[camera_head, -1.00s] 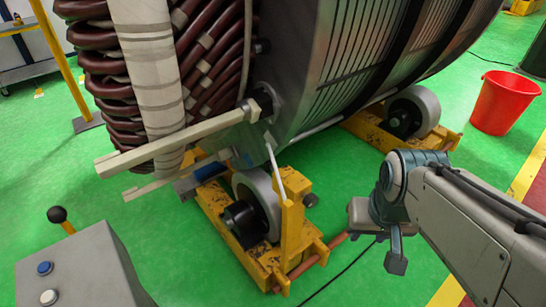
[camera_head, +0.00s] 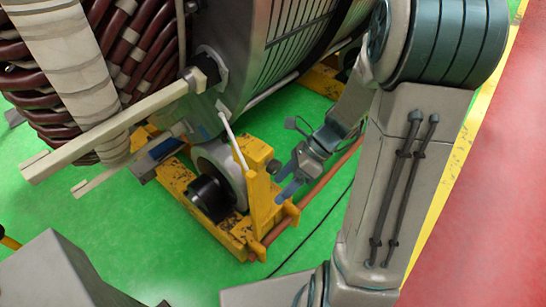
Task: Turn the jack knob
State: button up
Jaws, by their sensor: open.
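A small dark knob (camera_head: 274,166) sits on the right side of the yellow roller stand (camera_head: 236,236), beside its upright post; I take it to be the jack knob. My gripper (camera_head: 283,181) is open, with its two blue-grey fingertips pointing left toward the stand. The fingertips are just right of and slightly below the knob, close to it. I cannot tell whether they touch it. Nothing shows between the fingers.
The large stator (camera_head: 275,45) with brown coils rests above the stand's roller (camera_head: 215,160). Pale wooden beams (camera_head: 110,130) stick out at left. A reddish pipe (camera_head: 325,183) and a dark cable run along the green floor. A grey box (camera_head: 50,270) stands at lower left.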

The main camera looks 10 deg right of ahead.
jog(key=w+d+f+m+t+y, duration=0.15)
jog(key=w+f+m+y, duration=0.3)
jog(key=m, duration=0.55)
jog(key=m+t+h+b, duration=0.25)
jog(key=m+t, duration=1.25)
jog(key=m, duration=1.5)
send_near(277, 170)
jog(key=p+x, duration=0.2)
jog(key=x, duration=0.8)
jog(key=shift+w+a, duration=0.1)
jog(key=shift+w, duration=0.25)
jog(key=c, duration=1)
